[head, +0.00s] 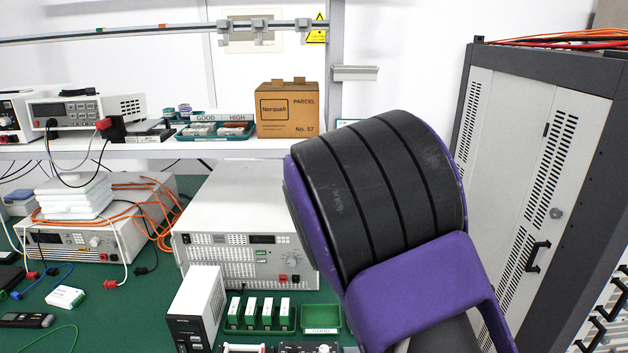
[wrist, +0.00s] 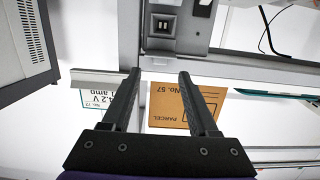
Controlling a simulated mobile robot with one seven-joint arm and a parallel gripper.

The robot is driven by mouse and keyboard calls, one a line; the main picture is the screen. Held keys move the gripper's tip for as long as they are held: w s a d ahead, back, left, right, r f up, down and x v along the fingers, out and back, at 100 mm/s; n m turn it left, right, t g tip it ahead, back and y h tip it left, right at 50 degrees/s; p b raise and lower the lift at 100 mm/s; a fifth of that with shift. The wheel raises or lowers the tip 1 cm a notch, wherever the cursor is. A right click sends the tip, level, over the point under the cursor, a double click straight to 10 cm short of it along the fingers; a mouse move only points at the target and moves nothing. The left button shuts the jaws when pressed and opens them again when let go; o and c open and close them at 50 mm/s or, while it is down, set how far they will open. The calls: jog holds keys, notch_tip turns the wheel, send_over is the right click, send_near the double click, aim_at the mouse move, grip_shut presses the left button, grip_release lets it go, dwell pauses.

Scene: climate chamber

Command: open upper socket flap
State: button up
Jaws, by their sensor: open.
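In the wrist view, which is upside down, a grey socket unit (wrist: 162,25) is fixed on a grey upright beyond my fingertips. It shows a dark square face and a smaller square part beside it. I cannot tell which part is the upper flap or whether it is raised. My gripper (wrist: 160,76) is open and empty, its two dark fingers spread, pointing toward the socket unit and apart from it as far as I can see. In the head view my purple and black arm covers the middle right, and neither the fingertips nor the socket unit shows.
A cardboard parcel (head: 287,110) stands on the white shelf (head: 190,150), left of the upright. A tall grey cabinet (head: 520,170) stands at the right. A white power supply (head: 245,225) is on the green bench. A white labelled card (wrist: 95,98) shows in the wrist view.

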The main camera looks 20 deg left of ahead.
jog(key=v, duration=1.2)
jog(key=shift+s, duration=0.25)
